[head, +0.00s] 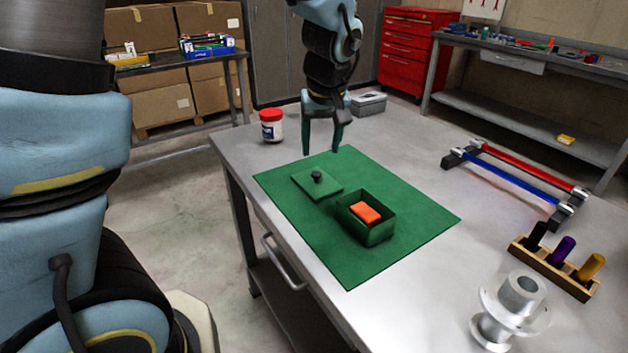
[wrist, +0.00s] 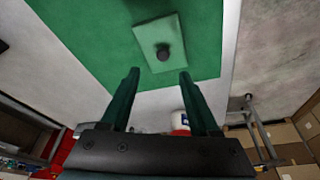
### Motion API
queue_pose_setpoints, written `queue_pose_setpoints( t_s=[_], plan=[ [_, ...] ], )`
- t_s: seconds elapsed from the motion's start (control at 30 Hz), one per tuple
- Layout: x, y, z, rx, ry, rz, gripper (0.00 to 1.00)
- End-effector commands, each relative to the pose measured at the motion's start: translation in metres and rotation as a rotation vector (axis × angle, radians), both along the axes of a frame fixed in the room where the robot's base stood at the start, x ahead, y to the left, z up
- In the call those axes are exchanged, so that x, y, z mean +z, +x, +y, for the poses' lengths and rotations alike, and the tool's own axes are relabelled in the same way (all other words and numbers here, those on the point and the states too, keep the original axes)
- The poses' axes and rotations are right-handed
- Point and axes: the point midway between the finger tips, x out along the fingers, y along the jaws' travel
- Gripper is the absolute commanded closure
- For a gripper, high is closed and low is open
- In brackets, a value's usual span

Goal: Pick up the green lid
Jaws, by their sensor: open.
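The green lid (head: 318,183) lies flat on the green mat (head: 390,251), with a small dark round knob on top. It also shows in the wrist view (wrist: 150,34), beyond the fingertips. The open green box (head: 380,233) stands on the mat to the right of and nearer than the lid. An orange block (head: 366,213) lies inside the box. My gripper (head: 321,152) points down above the far part of the mat, with its fingers apart and nothing between them. In the wrist view my gripper (wrist: 160,72) is apart from the lid.
A white jar with a red cap (head: 271,125) stands left of my gripper near the table's far edge. A grey box (head: 368,103) is behind. Red and blue bars (head: 520,172), a wooden peg holder (head: 553,268) and a metal spool (head: 509,312) stand on the right.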

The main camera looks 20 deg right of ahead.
Motion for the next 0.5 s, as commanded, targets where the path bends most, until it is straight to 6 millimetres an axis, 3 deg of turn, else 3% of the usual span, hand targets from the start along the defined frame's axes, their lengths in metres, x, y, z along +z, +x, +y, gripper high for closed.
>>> queue_pose_setpoints(
  t_s=[0.5],
  plan=[
    [-0.052,0.014,0.003,0.001,0.005,0.003,0.38]
  ],
)
